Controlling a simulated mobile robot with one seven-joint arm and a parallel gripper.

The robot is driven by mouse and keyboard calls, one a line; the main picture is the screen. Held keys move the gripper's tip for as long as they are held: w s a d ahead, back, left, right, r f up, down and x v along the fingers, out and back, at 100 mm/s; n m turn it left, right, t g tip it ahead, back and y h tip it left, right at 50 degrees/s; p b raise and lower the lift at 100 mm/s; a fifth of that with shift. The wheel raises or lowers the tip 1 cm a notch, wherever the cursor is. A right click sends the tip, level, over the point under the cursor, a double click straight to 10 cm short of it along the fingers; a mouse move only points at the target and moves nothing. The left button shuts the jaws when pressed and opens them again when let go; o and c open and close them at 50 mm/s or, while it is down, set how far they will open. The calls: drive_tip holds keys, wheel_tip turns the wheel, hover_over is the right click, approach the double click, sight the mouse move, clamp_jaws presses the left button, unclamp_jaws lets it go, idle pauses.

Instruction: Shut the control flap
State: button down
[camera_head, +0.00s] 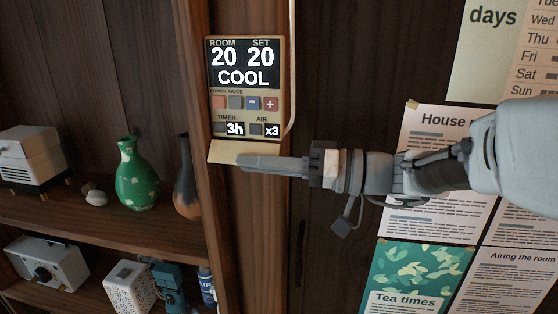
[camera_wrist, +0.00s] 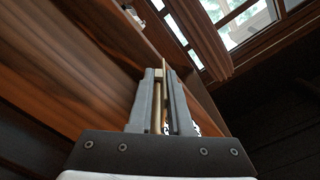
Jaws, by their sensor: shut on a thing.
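The control panel (camera_head: 245,88) is a beige wall unit with a dark display reading ROOM 20, SET 20, COOL, and rows of small buttons. Its flap (camera_head: 224,152) is open, sticking out from the panel's bottom edge, so the buttons and the TIMER and AIR readings are uncovered. My gripper (camera_head: 244,162) reaches in from the right, with its fingers at the flap's right part. In the wrist view, my gripper (camera_wrist: 164,74) is closed on the thin beige flap (camera_wrist: 164,98), seen edge-on between the two grey fingers. The fingers hide part of the flap in the head view.
The panel is on a wooden post (camera_head: 235,230). Left of it are shelves with a green vase (camera_head: 137,178), a dark vase (camera_head: 187,180) and a white box-like device (camera_head: 32,155). Paper posters (camera_head: 430,262) hang on the right wall behind my arm.

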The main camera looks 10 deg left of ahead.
sight(256, 130)
drive_tip(key=m, duration=0.2)
drive_tip(key=shift+s+r+m, duration=0.25)
drive_tip(key=shift+s+m, duration=0.05)
drive_tip(key=shift+m, duration=0.1)
drive_tip(key=m+p, duration=0.1)
drive_tip(key=m, duration=0.1)
drive_tip(key=r+m+p, duration=0.1)
drive_tip(key=m+p, duration=0.1)
drive_tip(key=m, duration=0.1)
drive_tip(key=s+r+m+p, duration=0.1)
drive_tip(key=m, duration=0.1)
drive_tip(key=m+p, duration=0.1)
drive_tip(key=r+m+p, duration=0.1)
drive_tip(key=m+p, duration=0.2)
drive_tip(key=p, duration=0.1)
drive_tip(key=r+m+p, duration=0.1)
drive_tip(key=m+p, duration=0.2)
drive_tip(key=m, duration=0.1)
drive_tip(key=shift+w+r+p, duration=0.2)
drive_tip(key=shift+r+p, duration=0.15)
drive_tip(key=shift+p, duration=0.05)
drive_tip(key=m+p, duration=0.2)
drive_tip(key=shift+w+r+m+p, duration=0.2)
drive_tip(key=shift+r+m+p, duration=0.1)
drive_tip(key=shift+m, duration=0.1)
drive_tip(key=shift+w+m+p, duration=0.25)
drive_tip(key=shift+m+p, duration=0.75)
drive_tip(key=shift+p, duration=0.05)
drive_tip(key=shift+f, duration=0.1)
